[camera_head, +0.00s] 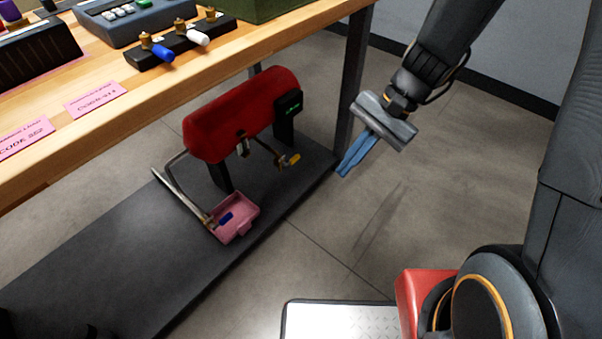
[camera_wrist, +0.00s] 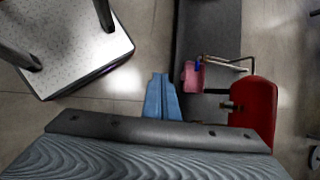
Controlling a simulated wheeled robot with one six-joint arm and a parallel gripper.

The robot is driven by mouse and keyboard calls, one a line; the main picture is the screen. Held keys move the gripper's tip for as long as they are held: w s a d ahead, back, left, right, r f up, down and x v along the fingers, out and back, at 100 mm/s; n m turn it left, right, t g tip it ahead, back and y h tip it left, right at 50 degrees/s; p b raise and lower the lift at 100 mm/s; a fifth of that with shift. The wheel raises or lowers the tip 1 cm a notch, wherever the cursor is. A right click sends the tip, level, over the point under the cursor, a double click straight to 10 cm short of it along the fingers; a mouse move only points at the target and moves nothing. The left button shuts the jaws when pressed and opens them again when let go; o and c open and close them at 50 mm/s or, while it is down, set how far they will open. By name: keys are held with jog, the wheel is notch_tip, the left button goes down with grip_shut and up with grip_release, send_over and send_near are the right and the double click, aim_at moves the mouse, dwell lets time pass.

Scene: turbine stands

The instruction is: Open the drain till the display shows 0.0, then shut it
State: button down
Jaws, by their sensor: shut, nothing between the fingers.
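A red tank (camera_head: 240,112) sits on dark legs on a low dark platform under the wooden table. A short pipe with a yellow handle (camera_head: 293,160) comes off the tank's front. Another pipe bends down to a blue handle (camera_head: 226,218) over a pink tray (camera_head: 236,226). My gripper (camera_head: 347,168) is shut and empty, to the right of the tank and apart from it. In the wrist view the tank (camera_wrist: 255,108) and tray (camera_wrist: 194,76) are right of my blue fingers (camera_wrist: 161,76).
The wooden table (camera_head: 190,75) overhangs the tank, with a table leg (camera_head: 352,75) between tank and arm. On top are a blue and a white handle, a keypad box (camera_head: 130,15) and pink code cards (camera_head: 95,100). The grey floor (camera_head: 370,225) is clear.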

jog(key=w+a+f+m+t+y+b, duration=0.1)
jog(key=w+a+f+m+y+b, duration=0.4)
jog(key=w+f, duration=0.5)
jog(key=m+t+b, duration=1.1)
jog(key=m+b, duration=0.2)
jog(key=b, duration=0.5)
send_near(291, 160)
jog(key=d+f, duration=0.4)
jog(key=f, duration=0.3)
jog(key=shift+d, duration=0.2)
jog(key=b+x, duration=0.4)
jog(key=x, duration=0.6)
jog(key=shift+a+f+b, duration=0.2)
jog(key=shift+a+b, duration=0.1)
jog(key=shift+a, duration=0.05)
jog(key=shift+s+d+r+b, duration=0.1)
jog(key=shift+r+b, duration=0.1)
jog(key=shift+r, duration=0.9)
jog(key=shift+s+d+r+b, duration=0.1)
jog(key=shift+r+b, duration=0.1)
jog(key=shift+r, duration=0.9)
